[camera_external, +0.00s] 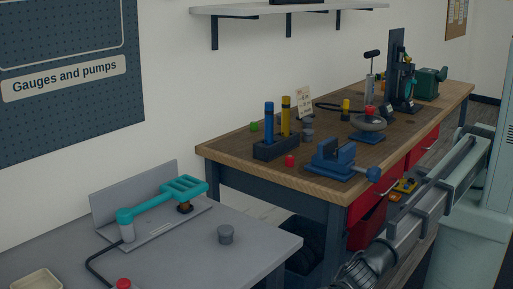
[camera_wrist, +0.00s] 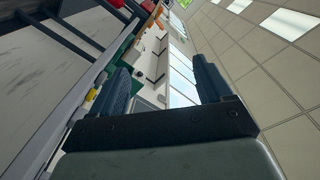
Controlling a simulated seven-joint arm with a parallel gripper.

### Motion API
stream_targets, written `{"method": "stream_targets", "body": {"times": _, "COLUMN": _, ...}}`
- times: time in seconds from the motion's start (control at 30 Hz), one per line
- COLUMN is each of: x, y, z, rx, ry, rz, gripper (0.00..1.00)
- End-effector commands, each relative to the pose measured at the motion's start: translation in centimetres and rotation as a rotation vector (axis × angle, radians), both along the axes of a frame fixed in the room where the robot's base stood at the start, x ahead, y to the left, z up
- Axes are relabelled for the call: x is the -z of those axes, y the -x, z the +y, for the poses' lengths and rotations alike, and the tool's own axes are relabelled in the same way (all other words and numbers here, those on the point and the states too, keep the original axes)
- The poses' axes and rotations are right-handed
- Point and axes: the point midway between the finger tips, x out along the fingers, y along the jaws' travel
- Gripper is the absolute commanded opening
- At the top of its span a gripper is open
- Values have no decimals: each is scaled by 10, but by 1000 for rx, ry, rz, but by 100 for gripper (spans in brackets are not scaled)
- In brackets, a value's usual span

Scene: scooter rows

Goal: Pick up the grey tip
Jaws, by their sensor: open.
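A short grey cylinder (camera_external: 226,234) stands alone on the grey table in the external view. Small grey pieces (camera_external: 307,131) also stand on the wooden workbench, behind the blue vise. I cannot tell for certain which of these is the grey tip. My gripper (camera_wrist: 163,82) shows in the wrist view with its two dark fingers wide apart and nothing between them. It faces the far room and ceiling, and no grey tip shows in that view. In the external view my arm is at the lower right, away from the grey pieces; its fingers are not clearly visible there.
A teal-handled tool (camera_external: 165,200) lies on the grey table (camera_external: 190,262) left of the cylinder. A beige tray (camera_external: 36,281) is at lower left. The wooden workbench (camera_external: 235,160) holds a blue vise (camera_external: 335,160), a dark holder (camera_external: 275,148) with blue and yellow sticks, and a red ball (camera_external: 290,161).

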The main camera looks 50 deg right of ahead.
Motion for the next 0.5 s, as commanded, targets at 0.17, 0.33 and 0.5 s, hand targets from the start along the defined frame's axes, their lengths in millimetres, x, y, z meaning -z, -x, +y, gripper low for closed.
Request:
{"method": "stream_targets", "body": {"times": 0.17, "x": -51, "y": -11, "z": 6, "rx": -5, "ry": -62, "rz": -123, "gripper": 79}}
{"method": "stream_targets", "body": {"times": 0.33, "x": -84, "y": -65, "z": -7, "rx": 86, "ry": -44, "rz": -188, "gripper": 79}}
{"method": "stream_targets", "body": {"times": 0.5, "x": -103, "y": -141, "z": -35, "rx": 224, "ry": 27, "rz": -198, "gripper": 79}}
